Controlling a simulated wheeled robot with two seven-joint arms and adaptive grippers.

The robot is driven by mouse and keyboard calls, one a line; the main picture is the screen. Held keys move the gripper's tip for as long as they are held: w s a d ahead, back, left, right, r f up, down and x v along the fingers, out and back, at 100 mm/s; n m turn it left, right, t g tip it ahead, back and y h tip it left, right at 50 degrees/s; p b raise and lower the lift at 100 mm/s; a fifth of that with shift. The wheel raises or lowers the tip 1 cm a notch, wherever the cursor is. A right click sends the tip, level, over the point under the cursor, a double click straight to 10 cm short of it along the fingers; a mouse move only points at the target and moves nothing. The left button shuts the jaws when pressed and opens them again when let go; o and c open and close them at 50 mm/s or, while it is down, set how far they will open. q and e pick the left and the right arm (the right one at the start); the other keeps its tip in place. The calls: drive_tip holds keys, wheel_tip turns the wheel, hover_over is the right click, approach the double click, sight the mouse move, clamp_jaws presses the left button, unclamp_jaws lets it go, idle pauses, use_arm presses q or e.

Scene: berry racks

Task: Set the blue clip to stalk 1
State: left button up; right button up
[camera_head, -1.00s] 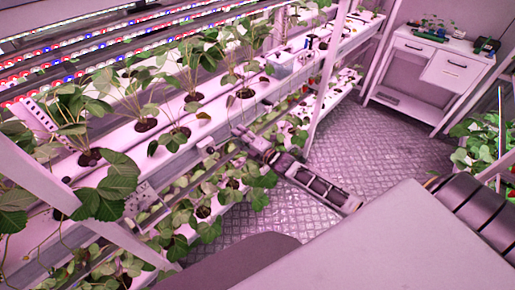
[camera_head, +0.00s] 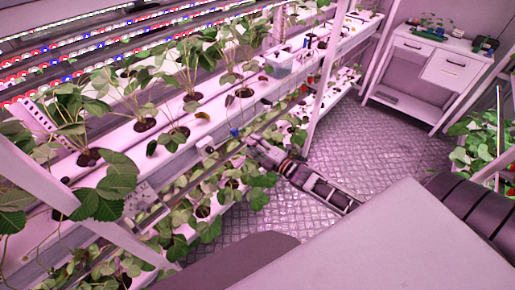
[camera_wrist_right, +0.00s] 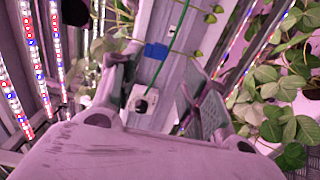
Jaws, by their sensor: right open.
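The blue clip (camera_wrist_right: 156,51) is in the right wrist view, in front of a pale rack channel (camera_wrist_right: 165,30). A thin green stalk (camera_wrist_right: 178,35) runs down close beside it; I cannot tell whether the clip is around it. The blue clip also shows small in the head view (camera_head: 234,131), at the rack's edge. My right gripper (camera_head: 252,142) is just right of it there. In the right wrist view, its fingers (camera_wrist_right: 160,92) are apart, with the clip beyond the tips and nothing gripped. My left gripper is out of view. No stalk number can be read.
Strawberry plants (camera_head: 145,125) stand along the upper white channel, with leaves (camera_head: 205,210) hanging below near my right arm. A white rack post (camera_head: 325,85) stands right of the gripper. A white cabinet (camera_head: 430,70) is at the back. The metal floor (camera_head: 375,140) is clear.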

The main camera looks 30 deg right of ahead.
drive_tip(key=shift+v, duration=0.95)
